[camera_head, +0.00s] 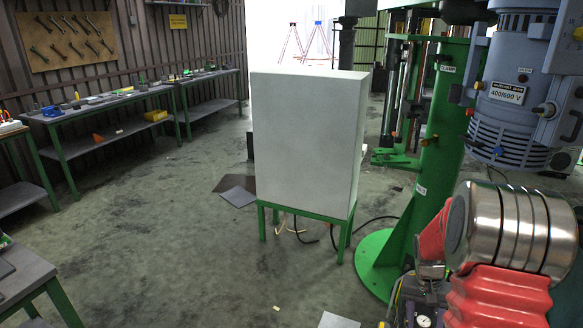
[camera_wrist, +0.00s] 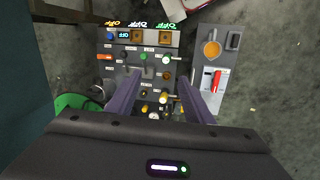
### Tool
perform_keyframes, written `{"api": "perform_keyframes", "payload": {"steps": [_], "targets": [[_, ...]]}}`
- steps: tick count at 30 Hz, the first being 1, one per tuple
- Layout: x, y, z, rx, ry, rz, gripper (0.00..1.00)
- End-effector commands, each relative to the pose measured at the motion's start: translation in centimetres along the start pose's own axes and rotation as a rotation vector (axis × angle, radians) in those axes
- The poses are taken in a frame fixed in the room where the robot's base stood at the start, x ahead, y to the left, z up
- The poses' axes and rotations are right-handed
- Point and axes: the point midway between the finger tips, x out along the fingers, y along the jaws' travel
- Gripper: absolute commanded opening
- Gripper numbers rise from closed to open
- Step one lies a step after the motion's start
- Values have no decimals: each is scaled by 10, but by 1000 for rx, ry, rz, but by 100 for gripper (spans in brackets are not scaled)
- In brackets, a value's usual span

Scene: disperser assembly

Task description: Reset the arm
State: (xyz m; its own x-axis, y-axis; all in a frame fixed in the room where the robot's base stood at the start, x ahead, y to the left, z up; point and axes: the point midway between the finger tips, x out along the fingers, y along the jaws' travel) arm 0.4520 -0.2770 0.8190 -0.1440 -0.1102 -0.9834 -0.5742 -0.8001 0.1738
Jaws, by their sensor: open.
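In the wrist view my gripper (camera_wrist: 159,78) is open, with its two dark purple fingers spread apart and no object held between them. It faces a dark control panel (camera_wrist: 143,87) covered in small knobs, buttons and labels. The panel's lit displays (camera_wrist: 165,25) read upside down in this view. I cannot tell how far the fingertips are from the panel face. A grey side plate (camera_wrist: 207,104) with a red handle (camera_wrist: 216,80) and an orange round knob (camera_wrist: 211,48) lies to the right. My gripper cannot be made out in the head view.
In the head view a pale cabinet (camera_head: 303,140) stands on a green frame mid-floor. A green column (camera_head: 434,165) with a blue motor (camera_head: 512,100) stands to its right. Workbenches (camera_head: 100,103) line the left wall. The floor (camera_head: 150,230) between benches and cabinet is mostly open.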

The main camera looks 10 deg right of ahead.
Motion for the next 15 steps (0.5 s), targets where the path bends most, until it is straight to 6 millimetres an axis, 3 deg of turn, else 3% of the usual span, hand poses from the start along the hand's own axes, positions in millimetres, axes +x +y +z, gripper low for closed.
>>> {"api": "perform_keyframes", "payload": {"steps": [6,15], "targets": [[-48,-17,35,-92,31,-28,47],[-101,-38,86,-207,81,-68,47]]}}
